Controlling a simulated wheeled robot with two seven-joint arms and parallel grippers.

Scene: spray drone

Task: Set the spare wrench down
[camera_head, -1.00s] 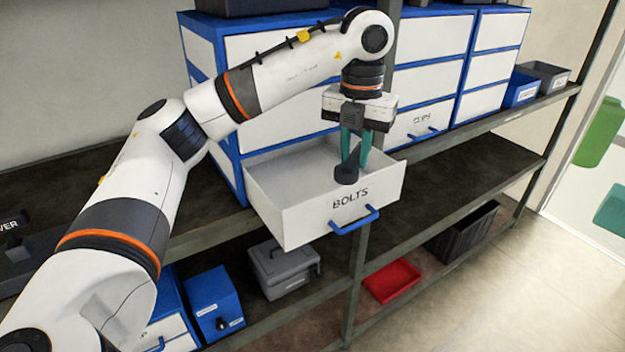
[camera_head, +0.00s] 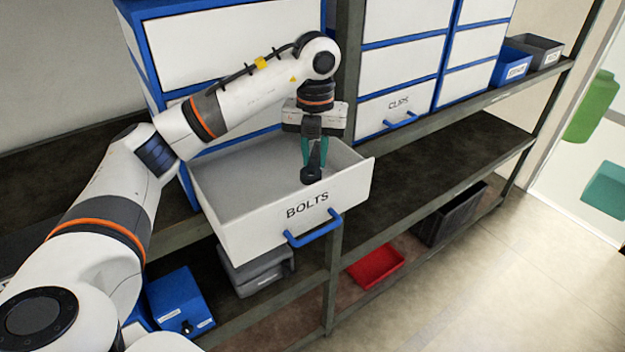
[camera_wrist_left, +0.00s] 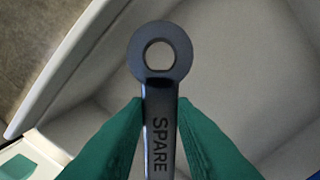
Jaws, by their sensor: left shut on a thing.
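The spare wrench (camera_head: 312,172) is dark grey, with a ring end that points down in the head view. In the left wrist view the wrench (camera_wrist_left: 160,105) shows its ring end and the word SPARE. My left gripper (camera_head: 314,152), with green fingers, is shut on the wrench's shaft. It holds the wrench over the open drawer marked BOLTS (camera_head: 255,222), near its front right part. The pale drawer floor (camera_wrist_left: 250,95) lies below the wrench in the wrist view. My right gripper is not in view.
The drawer juts from a blue and white cabinet (camera_head: 220,45) on a shelf. A closed CLIPS drawer (camera_head: 395,108) is to the right. Small bins (camera_head: 512,68) stand further right. Below are a red tray (camera_head: 375,267), a blue box (camera_head: 180,300) and a black crate (camera_head: 450,215). The shelf (camera_head: 430,150) right of the drawer is bare.

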